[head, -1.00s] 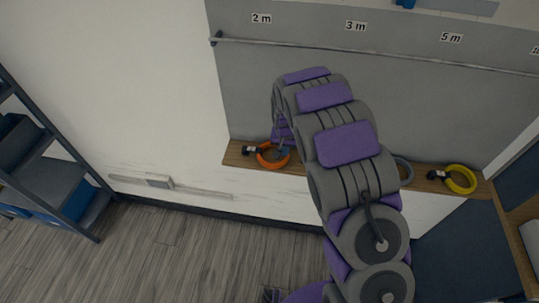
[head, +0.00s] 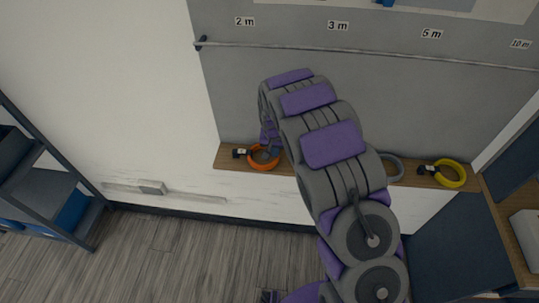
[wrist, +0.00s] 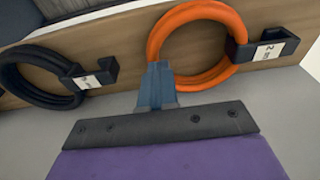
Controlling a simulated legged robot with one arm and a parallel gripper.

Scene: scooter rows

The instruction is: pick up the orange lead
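The orange lead (head: 262,168) is a coiled ring with a black labelled end piece, lying on the wooden shelf below the "2 m" mark. In the wrist view the orange coil (wrist: 234,22) fills the top middle, with its black end piece, marked 2, at its right. My gripper (head: 272,149) is at the coil in the head view. In the wrist view my blue-grey gripper (wrist: 159,68) overlaps the coil's lower left side. The fingers look narrow there, and I cannot tell whether they are closed on the coil or only in front of it.
The wooden shelf (head: 229,158) runs along the wall. A yellow lead (head: 455,183) and a grey lead (head: 398,168) lie further right, the grey partly behind my arm. A black coil (wrist: 40,92) is left in the wrist view. A dark rack (head: 52,150) stands at left.

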